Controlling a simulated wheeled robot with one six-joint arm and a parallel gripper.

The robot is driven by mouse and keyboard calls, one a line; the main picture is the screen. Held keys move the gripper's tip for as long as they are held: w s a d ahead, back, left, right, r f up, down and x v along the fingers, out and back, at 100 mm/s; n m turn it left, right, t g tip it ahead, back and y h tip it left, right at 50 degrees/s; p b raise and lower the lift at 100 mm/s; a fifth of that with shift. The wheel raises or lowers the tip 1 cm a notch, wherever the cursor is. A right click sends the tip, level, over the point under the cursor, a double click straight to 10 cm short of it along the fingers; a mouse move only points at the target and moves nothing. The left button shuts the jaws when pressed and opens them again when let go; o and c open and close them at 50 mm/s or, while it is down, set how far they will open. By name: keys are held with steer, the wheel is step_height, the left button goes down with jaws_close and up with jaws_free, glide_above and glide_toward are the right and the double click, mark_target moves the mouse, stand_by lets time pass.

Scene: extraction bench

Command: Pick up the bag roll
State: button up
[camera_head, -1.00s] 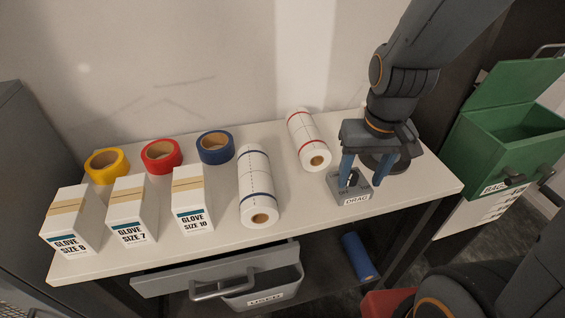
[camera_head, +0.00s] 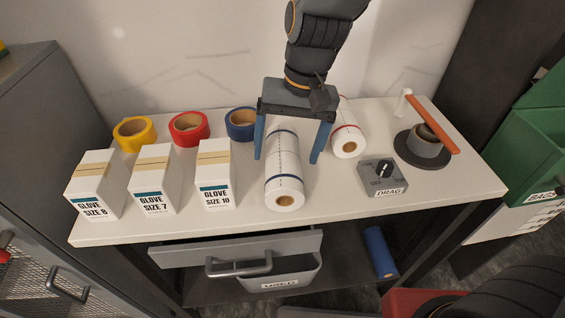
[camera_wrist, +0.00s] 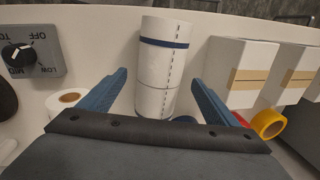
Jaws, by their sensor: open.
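Two white bag rolls lie on the bench. One with blue bands (camera_head: 284,178) lies near the middle, its cored end toward the front edge; it also shows in the wrist view (camera_wrist: 163,75). The other, with a red band (camera_head: 348,136), lies behind it to the right, partly hidden by my gripper; its end shows in the wrist view (camera_wrist: 66,101). My gripper (camera_head: 288,158) is open, pointing down over the blue-banded roll, one blue finger on each side of it. In the wrist view the fingers (camera_wrist: 160,88) stand apart from that roll, with nothing held.
Several glove boxes (camera_head: 154,183) and tape rolls, yellow (camera_head: 134,134), red (camera_head: 189,128) and blue (camera_head: 241,124), stand to the left. A DRAG knob box (camera_head: 383,177) and a round holder with an orange bar (camera_head: 434,128) are right. An open drawer (camera_head: 238,253) juts below.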

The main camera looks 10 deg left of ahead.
steer(key=shift+w+a+f+p, duration=0.1)
steer(key=shift+a+f+p, duration=0.1)
steer(key=shift+f, duration=0.7)
steer(key=shift+w+a+f+p, duration=0.1)
steer(key=shift+f+p, duration=0.05)
steer(key=shift+f, duration=0.75)
steer(key=shift+w+a+f+p, duration=0.1)
steer(key=shift+a+f+p, duration=0.1)
steer(key=shift+f, duration=0.7)
steer(key=c, duration=1.4)
